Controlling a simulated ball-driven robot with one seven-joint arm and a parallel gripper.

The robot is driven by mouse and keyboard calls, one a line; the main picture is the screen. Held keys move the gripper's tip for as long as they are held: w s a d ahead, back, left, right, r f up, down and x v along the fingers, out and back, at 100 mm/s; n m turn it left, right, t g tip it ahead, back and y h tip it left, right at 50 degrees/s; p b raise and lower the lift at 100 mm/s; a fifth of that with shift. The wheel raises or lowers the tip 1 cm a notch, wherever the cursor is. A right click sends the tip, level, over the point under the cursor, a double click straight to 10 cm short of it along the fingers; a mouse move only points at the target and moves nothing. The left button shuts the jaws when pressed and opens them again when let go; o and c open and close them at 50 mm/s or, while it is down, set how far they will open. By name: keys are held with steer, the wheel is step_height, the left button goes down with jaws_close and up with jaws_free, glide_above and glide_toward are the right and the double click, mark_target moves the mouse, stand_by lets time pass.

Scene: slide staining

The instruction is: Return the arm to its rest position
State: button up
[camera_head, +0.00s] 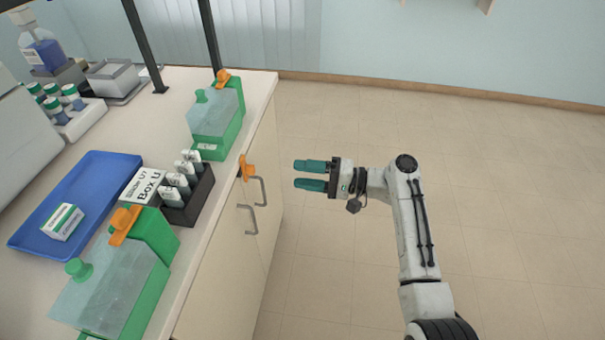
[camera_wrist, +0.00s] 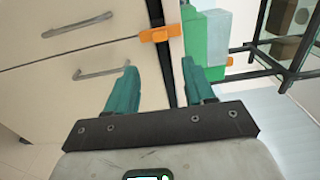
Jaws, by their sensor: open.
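My gripper (camera_head: 312,175) is open and empty in the head view. It hangs in the air over the floor, to the right of the bench's cabinet front, with its teal fingers pointing left toward the cabinet. My white arm reaches up from the bottom right to it. In the wrist view my gripper (camera_wrist: 160,85) shows two teal fingers spread apart with nothing between them. The cabinet drawers and an orange clip lie beyond them.
The bench (camera_head: 225,185) holds two green staining boxes (camera_head: 225,130) (camera_head: 150,235), a dark slide rack (camera_head: 190,205), a blue tray (camera_head: 50,210) with a small carton, and bottles. An orange clip (camera_head: 246,168) juts at the edge near drawer handles (camera_head: 250,220). The floor right is clear.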

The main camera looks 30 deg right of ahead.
steer(key=s+a+f+n+g+h+p, duration=0.1)
steer(key=s+a+f+n+g+h, duration=0.2)
steer(key=s+f, duration=0.45)
steer(key=s+f+n+g+h+p, duration=0.1)
steer(key=s+f+g+h, duration=0.35)
steer(key=s, duration=0.65)
steer(key=s+d+r+n+g+h+p, duration=0.1)
steer(key=s+d+h, duration=0.2)
steer(key=s, duration=0.6)
steer(key=s+d+r+n+g+h+p, duration=0.1)
steer(key=s+d+r+n+h, duration=0.1)
steer(key=s, duration=0.7)
steer(key=shift+s+d+r+h, duration=0.25)
steer(key=shift+d+h, duration=0.45)
steer(key=shift+h, duration=0.45)
